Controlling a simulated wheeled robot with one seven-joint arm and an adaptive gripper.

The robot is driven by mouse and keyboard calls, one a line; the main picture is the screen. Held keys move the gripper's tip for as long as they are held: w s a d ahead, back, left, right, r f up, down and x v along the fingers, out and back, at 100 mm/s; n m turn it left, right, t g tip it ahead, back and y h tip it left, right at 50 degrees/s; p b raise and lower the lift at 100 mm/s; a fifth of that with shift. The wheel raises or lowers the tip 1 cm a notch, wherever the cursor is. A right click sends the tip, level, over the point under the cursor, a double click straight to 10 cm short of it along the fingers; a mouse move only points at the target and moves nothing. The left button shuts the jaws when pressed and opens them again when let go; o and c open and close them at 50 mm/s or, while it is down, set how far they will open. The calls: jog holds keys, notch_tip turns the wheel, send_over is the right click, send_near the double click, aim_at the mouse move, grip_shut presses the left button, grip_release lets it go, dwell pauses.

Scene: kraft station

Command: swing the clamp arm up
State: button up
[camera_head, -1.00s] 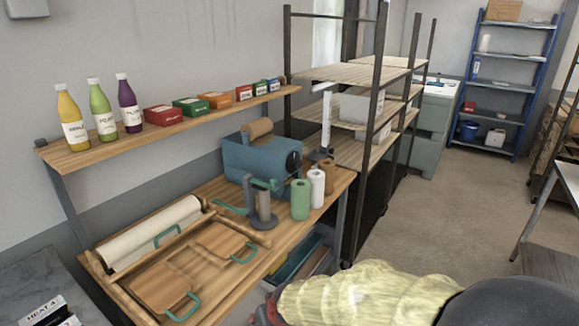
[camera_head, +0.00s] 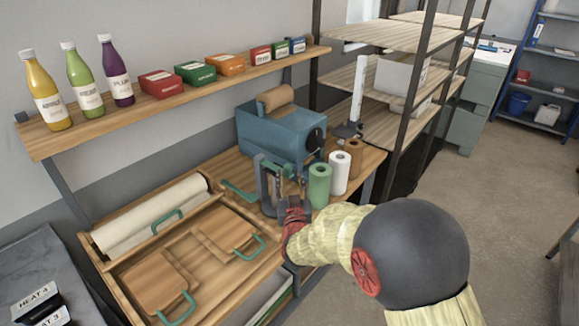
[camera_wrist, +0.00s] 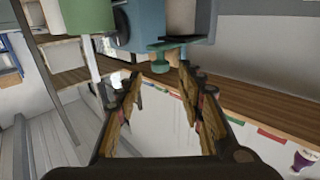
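The clamp stand (camera_head: 262,182) is on the wooden bench, in front of the blue machine, partly hidden by my gripper. A teal lever (camera_head: 238,191) reaches out to its left. My gripper (camera_head: 284,186) is at the stand, in front of the machine. In the wrist view a teal T-shaped handle (camera_wrist: 160,66) shows just beyond and between the tips of my gripper (camera_wrist: 160,76). The two fingers are apart with a clear gap and nothing visibly held. Whether a finger touches the handle, I cannot tell.
Green (camera_head: 319,186), white (camera_head: 340,172) and brown rolls stand close right of my gripper. The blue machine (camera_head: 280,135) is just behind. Wooden boards with teal handles (camera_head: 158,284) lie at the left. A shelf (camera_head: 190,98) with bottles and boxes runs above the bench.

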aim_at(288, 170)
jog(key=w, duration=0.4)
jog(key=w+a, duration=0.1)
jog(key=w, duration=0.1)
jog(key=shift+w+b, duration=0.35)
jog(key=shift+b, duration=0.05)
jog(key=shift+c, duration=0.6)
jog(key=c, duration=0.7)
grip_shut()
